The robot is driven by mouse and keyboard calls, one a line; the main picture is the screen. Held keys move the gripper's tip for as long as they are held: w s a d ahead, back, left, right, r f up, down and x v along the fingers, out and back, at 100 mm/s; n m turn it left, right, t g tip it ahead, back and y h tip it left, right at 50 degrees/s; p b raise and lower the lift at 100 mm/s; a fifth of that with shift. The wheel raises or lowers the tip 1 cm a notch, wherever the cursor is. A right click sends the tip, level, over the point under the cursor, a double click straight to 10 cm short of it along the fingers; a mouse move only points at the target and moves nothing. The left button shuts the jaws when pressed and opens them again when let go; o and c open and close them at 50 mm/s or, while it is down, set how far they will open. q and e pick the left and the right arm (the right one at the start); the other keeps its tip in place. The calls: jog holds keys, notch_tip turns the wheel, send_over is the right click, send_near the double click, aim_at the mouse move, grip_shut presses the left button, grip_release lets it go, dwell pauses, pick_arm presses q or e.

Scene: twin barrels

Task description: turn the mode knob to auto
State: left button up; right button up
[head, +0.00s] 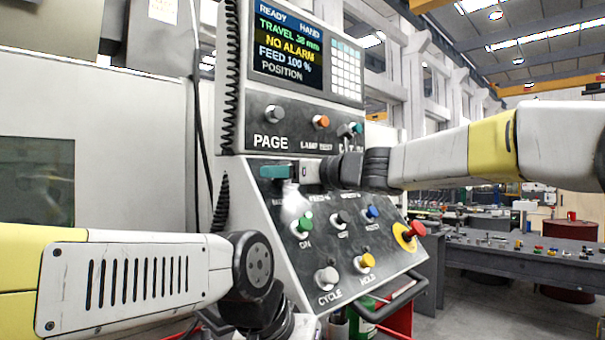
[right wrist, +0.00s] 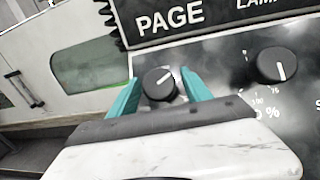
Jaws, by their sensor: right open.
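The mode knob (right wrist: 159,84) is a round black knob with a white pointer line that slants up to the right. In the right wrist view it stands between the two teal fingers of my right gripper (head: 276,172). The fingers are open, one on each side of the knob; I cannot tell whether either touches it. In the head view the gripper hides the knob and its label. The screen (head: 288,44) reads READY and HAND. My left arm comes in from the lower left, and its gripper is out of view.
The black feed knob (right wrist: 277,65) is close to the right of the mode knob. Below are several coloured buttons and a red emergency stop (head: 415,230) on the sloping panel (head: 325,250). A bench (head: 520,250) with small parts stands at the right.

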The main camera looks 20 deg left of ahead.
jog(key=shift+c, duration=0.3)
grip_shut()
jog(key=shift+n+g, duration=0.3)
jog(key=n+g, duration=0.2)
jog(key=n, duration=0.2)
jog(key=n+g, duration=0.3)
jog(key=n, duration=0.1)
jog(key=shift+f, duration=0.1)
jog(key=n+g+h, duration=0.1)
jog(key=n+g, duration=0.1)
jog(key=n, duration=0.1)
jog(key=n+g+h, duration=0.1)
jog(key=n, duration=0.2)
jog(key=shift+g, duration=0.4)
jog(key=shift+f+n, duration=0.15)
jog(key=shift+n, duration=0.15)
jog(key=shift+o, duration=0.3)
grip_release()
